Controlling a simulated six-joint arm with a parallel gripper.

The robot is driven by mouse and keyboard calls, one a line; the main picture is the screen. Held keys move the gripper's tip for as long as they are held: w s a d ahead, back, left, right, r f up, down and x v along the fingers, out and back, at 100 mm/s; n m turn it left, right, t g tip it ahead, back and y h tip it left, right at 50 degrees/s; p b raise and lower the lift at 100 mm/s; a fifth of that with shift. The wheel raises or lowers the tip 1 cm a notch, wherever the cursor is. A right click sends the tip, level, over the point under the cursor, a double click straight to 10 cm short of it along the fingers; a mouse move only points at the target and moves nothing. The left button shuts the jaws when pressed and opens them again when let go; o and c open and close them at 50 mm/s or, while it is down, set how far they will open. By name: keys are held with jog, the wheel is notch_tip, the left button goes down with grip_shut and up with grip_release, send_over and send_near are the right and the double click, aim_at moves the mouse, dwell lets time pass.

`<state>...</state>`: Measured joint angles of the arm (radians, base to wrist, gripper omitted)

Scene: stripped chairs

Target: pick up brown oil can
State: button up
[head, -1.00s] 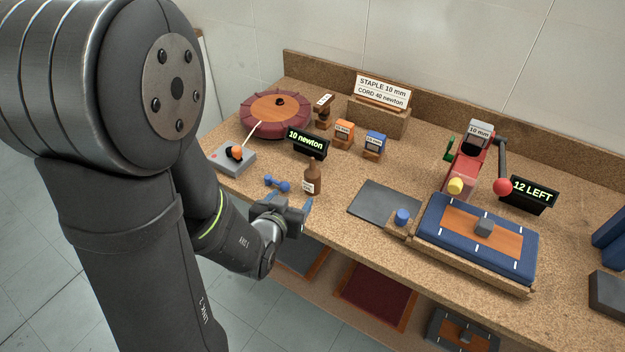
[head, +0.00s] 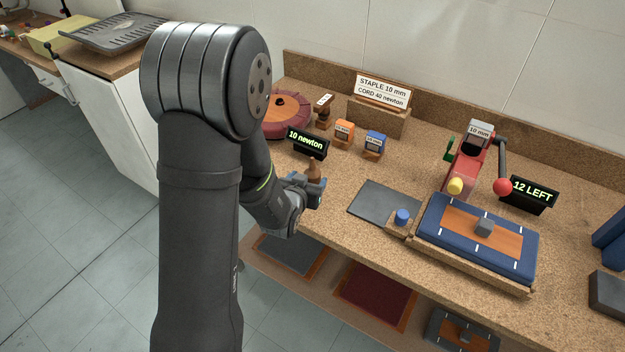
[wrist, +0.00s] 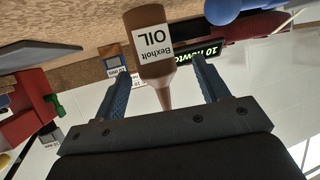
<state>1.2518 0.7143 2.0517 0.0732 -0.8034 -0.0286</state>
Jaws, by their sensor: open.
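The brown oil can (head: 314,168) is a small bottle with a narrow spout, standing on the workbench with its lower part hidden by my gripper in the head view. In the wrist view, which is upside down, the oil can (wrist: 140,24) shows a white label reading "Bexholt OIL". My gripper (head: 314,188) is at the can, near the front edge of the bench. In the wrist view, my gripper (wrist: 160,68) is open, with one blue finger on each side of the can and a gap visible on both sides.
A black "10 newton" display (head: 306,142) stands just behind the can. Orange (head: 344,132) and blue (head: 374,144) boxes stand further back. A dark mat (head: 383,201) lies to the right, with a blue padded seat (head: 470,262) beyond. The round maroon cushion (head: 290,120) is partly hidden by my arm.

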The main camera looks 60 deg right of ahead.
aim_at(310, 179)
jog(key=x, duration=0.4)
jog(key=shift+s+f, duration=0.1)
jog(key=shift+s, duration=0.1)
jog(key=shift+c, duration=0.5)
jog(key=c, duration=1.2)
